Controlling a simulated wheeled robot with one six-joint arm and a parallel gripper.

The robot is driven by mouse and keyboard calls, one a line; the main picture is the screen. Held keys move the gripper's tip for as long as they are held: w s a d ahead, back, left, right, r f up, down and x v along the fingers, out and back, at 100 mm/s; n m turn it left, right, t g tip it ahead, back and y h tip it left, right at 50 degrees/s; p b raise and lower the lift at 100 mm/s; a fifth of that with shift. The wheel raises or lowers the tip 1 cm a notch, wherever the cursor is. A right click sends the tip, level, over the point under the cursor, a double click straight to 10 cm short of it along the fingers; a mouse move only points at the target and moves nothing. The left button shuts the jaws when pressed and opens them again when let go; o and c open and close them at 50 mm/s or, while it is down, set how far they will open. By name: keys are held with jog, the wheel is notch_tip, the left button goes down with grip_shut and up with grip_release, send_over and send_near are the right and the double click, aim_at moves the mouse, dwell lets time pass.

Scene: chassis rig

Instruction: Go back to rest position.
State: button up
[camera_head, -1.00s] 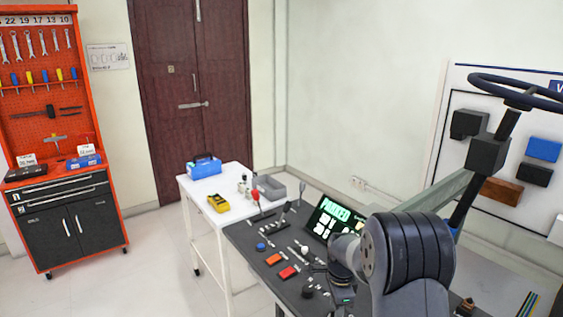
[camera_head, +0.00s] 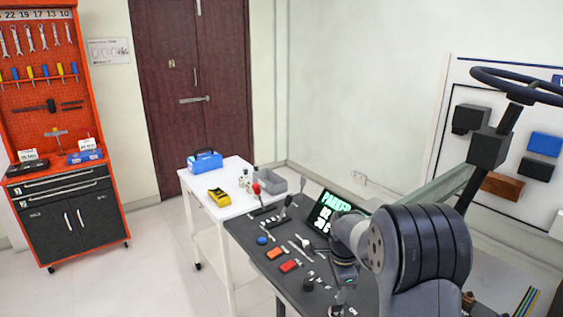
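My arm fills the lower right of the head view, with a large ribbed dark grey joint and a lighter wrist link reaching left over the dark control panel (camera_head: 250,228). The wrist end hangs above the right part of the panel, in front of the lit screen (camera_head: 332,211). I cannot make out the gripper's fingers there, so whether they are open or shut, or hold anything, is unclear. The panel carries a blue button (camera_head: 262,240), an orange button (camera_head: 275,253), a red button (camera_head: 289,266) and several levers.
A steering wheel (camera_head: 515,78) on a slanted column stands at right, near my arm. An orange tool cabinet (camera_head: 68,220) stands left. Floor between is clear.

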aim_at(337, 305)
notch_tip(337, 305, up, 6)
jog(key=f, duration=0.1)
notch_tip(337, 305, down, 10)
jog(key=shift+f+p, duration=0.15)
jog(key=shift+p, duration=0.2)
jog(key=shift+n, duration=0.5)
jog(key=n+p, duration=0.1)
jog(key=n, duration=0.1)
jog(key=n+p, duration=0.1)
jog(key=n, duration=0.1)
jog(key=shift+r+n, duration=0.2)
jog(key=shift+n, duration=0.2)
jog(key=n+p, duration=0.4)
jog(key=n, duration=0.2)
jog(key=shift+s+r, duration=0.1)
notch_tip(337, 305, up, 10)
jog(key=b, duration=0.2)
jog(key=shift+r, duration=0.25)
jog(key=shift+f, duration=0.1)
